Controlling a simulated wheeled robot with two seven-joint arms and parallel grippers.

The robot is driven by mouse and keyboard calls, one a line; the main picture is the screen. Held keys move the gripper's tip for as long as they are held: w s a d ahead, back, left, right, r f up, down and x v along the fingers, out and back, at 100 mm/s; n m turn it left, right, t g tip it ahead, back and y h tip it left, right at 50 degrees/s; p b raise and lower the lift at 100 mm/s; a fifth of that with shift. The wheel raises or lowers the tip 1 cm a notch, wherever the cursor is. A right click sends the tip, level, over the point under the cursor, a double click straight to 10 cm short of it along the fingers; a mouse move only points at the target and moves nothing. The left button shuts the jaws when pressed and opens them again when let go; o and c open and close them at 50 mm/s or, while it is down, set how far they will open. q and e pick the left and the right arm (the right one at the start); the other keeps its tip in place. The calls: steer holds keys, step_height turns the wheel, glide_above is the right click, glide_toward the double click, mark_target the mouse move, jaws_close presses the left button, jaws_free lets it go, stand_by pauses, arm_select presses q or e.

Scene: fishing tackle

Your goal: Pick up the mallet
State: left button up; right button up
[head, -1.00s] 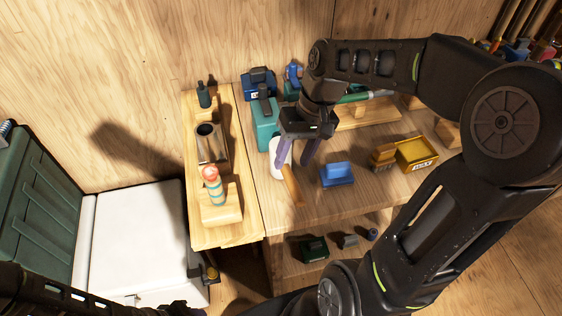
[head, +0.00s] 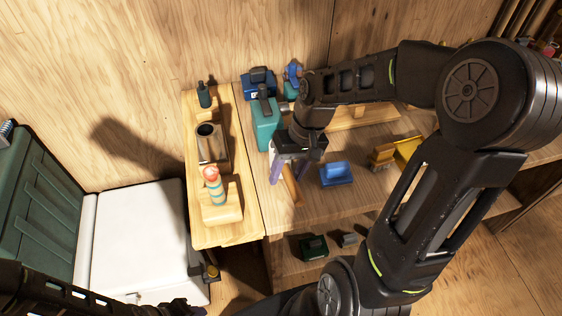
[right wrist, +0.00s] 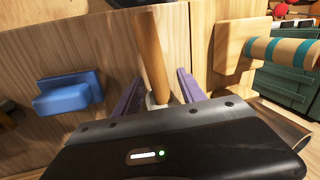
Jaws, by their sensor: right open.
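The mallet lies on the workbench, with a wooden handle (head: 291,187) and a pale head that my gripper mostly hides in the head view. In the right wrist view the handle (right wrist: 152,55) runs up from between the fingers, and only a bit of the pale head shows by the gripper body. My right gripper (head: 290,177) is open over the mallet, its purple fingers on either side of it. The right wrist view shows the same fingers (right wrist: 158,80) apart, with gaps beside the handle. My left arm shows at the lower left, but its jaws do not.
A blue block-like brush (head: 336,174) lies to the right, beside a wooden brush (head: 383,156) and a yellow box (head: 406,150). A raised shelf with a striped float (head: 214,188) is at left.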

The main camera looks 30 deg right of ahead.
steer(key=shift+c, duration=0.5)
jaws_close()
stand_by(0.5)
